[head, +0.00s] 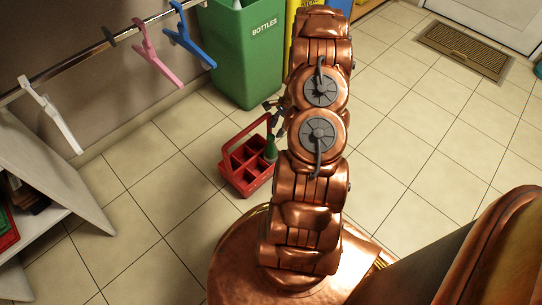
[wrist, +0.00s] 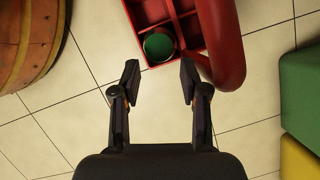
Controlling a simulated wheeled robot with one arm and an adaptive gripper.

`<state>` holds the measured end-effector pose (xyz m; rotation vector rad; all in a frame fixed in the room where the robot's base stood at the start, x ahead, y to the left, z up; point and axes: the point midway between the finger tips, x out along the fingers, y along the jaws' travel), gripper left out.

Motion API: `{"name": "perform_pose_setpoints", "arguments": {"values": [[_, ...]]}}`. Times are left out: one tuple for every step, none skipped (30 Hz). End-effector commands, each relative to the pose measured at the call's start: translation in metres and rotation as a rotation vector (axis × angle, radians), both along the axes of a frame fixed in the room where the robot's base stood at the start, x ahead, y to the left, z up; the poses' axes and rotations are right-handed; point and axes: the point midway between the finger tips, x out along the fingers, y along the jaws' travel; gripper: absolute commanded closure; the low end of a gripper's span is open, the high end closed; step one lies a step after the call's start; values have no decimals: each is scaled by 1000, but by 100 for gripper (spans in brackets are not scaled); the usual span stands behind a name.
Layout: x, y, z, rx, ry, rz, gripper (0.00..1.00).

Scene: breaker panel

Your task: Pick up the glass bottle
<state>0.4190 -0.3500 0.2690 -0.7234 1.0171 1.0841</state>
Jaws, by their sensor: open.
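The green glass bottle (head: 270,147) stands in a right-hand compartment of a red divided caddy (head: 236,181) on the tiled floor. In the wrist view the bottle (wrist: 159,46) shows from above as a round green shape in a compartment at the near edge of the caddy (wrist: 149,12). My gripper (wrist: 160,76) is open and empty, and the bottle appears just beyond the gap between its fingertips. In the head view my gripper (head: 274,108) shows only in part beside my arm, above the caddy in the picture.
The caddy's thick red handle (wrist: 230,50) arches close to the right finger. A green bin (head: 244,55) marked BOTTLES stands behind, with yellow and blue bins beside it. Open floor lies right of my arm.

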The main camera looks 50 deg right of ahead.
Motion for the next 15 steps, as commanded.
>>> {"name": "perform_pose_setpoints", "arguments": {"values": [[0, 1, -4, 0, 0, 0, 56], [0, 1, -5, 0, 0, -1, 56], [0, 3, -9, 0, 0, -1, 56], [0, 4, -12, -1, 1, -1, 56], [1, 5, -16, -1, 2, -1, 56], [1, 7, -21, -1, 2, -1, 56], [1, 9, -25, 1, 2, -1, 56], [2, 10, -29, -1, 2, -1, 56], [2, 12, -34, 0, 1, -1, 56], [3, 14, -37, 1, 1, -1, 56], [3, 15, -41, 1, 1, -1, 56], [3, 16, -44, 1, 0, -2, 56], [4, 16, -46, 1, 0, -2, 56], [4, 17, -47, 1, 1, -3, 56], [4, 17, -47, 1, 0, -3, 56]]}}
